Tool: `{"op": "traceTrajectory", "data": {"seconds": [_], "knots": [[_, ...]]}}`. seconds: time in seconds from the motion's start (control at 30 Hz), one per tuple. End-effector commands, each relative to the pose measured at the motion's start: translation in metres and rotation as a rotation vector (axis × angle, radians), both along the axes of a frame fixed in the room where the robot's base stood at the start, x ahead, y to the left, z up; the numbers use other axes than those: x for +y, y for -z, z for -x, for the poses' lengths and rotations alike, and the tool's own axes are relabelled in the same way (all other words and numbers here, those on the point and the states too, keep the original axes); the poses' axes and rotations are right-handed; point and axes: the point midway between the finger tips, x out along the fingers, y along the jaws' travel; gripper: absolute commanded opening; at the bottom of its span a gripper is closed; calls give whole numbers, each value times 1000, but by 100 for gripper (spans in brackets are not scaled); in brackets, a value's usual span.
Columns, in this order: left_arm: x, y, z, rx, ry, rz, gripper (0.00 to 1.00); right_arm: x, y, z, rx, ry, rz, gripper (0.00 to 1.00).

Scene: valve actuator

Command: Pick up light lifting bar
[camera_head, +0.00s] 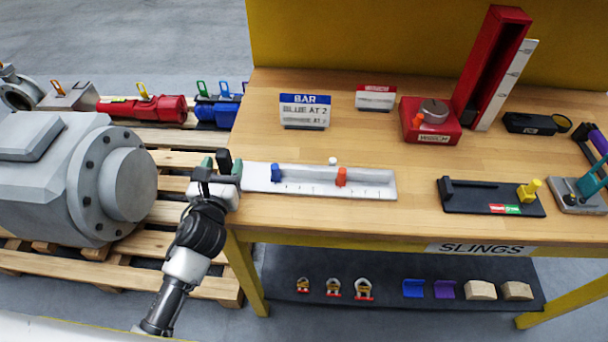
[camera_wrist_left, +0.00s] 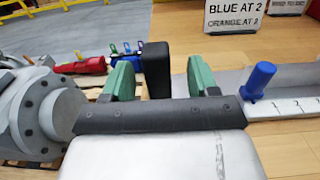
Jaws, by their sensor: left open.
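The lifting bar (camera_head: 318,182) is a long pale grey bar lying along the front left of the table. It has a numbered scale, a blue peg (camera_head: 276,173) and an orange peg (camera_head: 341,177). Its left part and blue peg also show in the left wrist view (camera_wrist_left: 215,75). My left gripper (camera_head: 223,168) is at the bar's left end, with green fingers apart. A black upright block (camera_wrist_left: 157,70) stands between the fingers in the left wrist view; I cannot tell whether they touch it. My right gripper is not in view.
A "BAR" sign (camera_head: 304,111) reads blue at 2. A red box with a dial (camera_head: 430,120) and a black stand with a yellow knob (camera_head: 490,197) are to the right. A large grey actuator (camera_head: 80,180) is on the pallet at left. Shackles lie on the shelf (camera_head: 390,297) below.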

Motion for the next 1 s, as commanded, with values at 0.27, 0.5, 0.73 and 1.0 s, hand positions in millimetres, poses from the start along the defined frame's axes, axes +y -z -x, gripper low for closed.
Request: {"op": "traceTrajectory", "data": {"seconds": [0.27, 0.5, 0.73, 1.0], "knots": [[3, -3, -39, -2, -2, -1, 60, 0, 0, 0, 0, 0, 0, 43], [3, -3, -43, -1, -1, 0, 60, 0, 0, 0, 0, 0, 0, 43], [3, -3, -42, -1, -1, -1, 32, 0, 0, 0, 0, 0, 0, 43], [3, -3, -42, -1, -1, -1, 0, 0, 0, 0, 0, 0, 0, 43]]}}
